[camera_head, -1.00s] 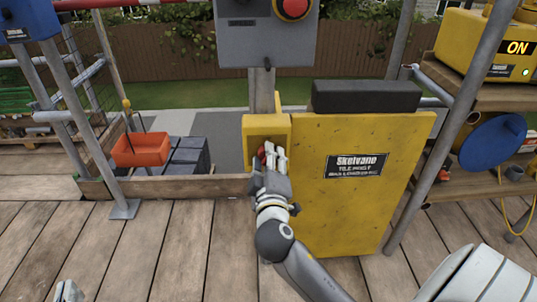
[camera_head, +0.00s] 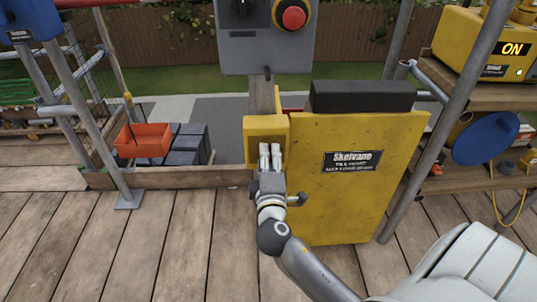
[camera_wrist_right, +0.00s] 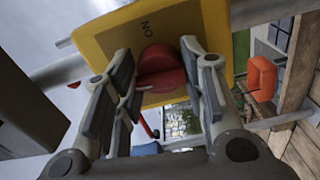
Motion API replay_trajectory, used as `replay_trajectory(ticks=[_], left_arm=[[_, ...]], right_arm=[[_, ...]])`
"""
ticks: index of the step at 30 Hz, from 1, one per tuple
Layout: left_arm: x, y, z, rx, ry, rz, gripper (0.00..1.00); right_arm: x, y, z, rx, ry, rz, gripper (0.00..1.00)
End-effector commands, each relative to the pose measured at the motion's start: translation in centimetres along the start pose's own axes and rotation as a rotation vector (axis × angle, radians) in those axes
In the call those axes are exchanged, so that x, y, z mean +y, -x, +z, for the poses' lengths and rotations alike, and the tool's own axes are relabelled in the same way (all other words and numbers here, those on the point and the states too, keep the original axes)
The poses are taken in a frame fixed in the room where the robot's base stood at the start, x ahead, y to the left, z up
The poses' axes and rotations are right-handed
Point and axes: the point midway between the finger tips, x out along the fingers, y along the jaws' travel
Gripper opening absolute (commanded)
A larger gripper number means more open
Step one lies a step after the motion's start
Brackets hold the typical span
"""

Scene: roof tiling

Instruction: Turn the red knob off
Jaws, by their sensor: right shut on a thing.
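The red knob (camera_wrist_right: 160,70) shows in the right wrist view on the face of a yellow box (camera_wrist_right: 100,48), with the letters ON marked beside it. My right gripper's fingers (camera_wrist_right: 158,82) lie on both sides of the knob, shut on it. In the head view my right gripper (camera_head: 270,153) is at the front of the same yellow box (camera_head: 266,124). Its fingers hide the knob there. The knob's exact angle is hard to tell. My left gripper is not in view.
A yellow Skelvano panel (camera_head: 345,205) stands right beside my right gripper. A grey control box (camera_head: 265,50) with a red button (camera_head: 293,17) is above. A yellow unit (camera_head: 480,45) at right reads ON. An orange bin (camera_head: 143,140) and metal poles are left.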

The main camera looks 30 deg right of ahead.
Motion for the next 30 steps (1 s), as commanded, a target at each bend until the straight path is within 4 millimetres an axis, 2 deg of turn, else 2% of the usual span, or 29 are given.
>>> replay_trajectory(ticks=[9, 16, 29, 30], left_arm=[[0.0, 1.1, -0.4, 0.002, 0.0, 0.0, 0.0], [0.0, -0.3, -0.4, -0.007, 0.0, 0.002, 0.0], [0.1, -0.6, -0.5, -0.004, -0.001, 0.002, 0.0], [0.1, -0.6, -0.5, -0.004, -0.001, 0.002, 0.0]], right_arm=[[0.0, 0.0, -0.1, 0.001, 0.095, -0.003, 0.15], [-0.1, 0.0, -0.1, 0.002, 0.126, -0.003, 0.15], [-0.1, 0.0, -0.1, 0.002, 0.133, -0.003, 0.15], [-0.1, 0.0, -0.1, 0.002, 0.134, -0.003, 0.41]])
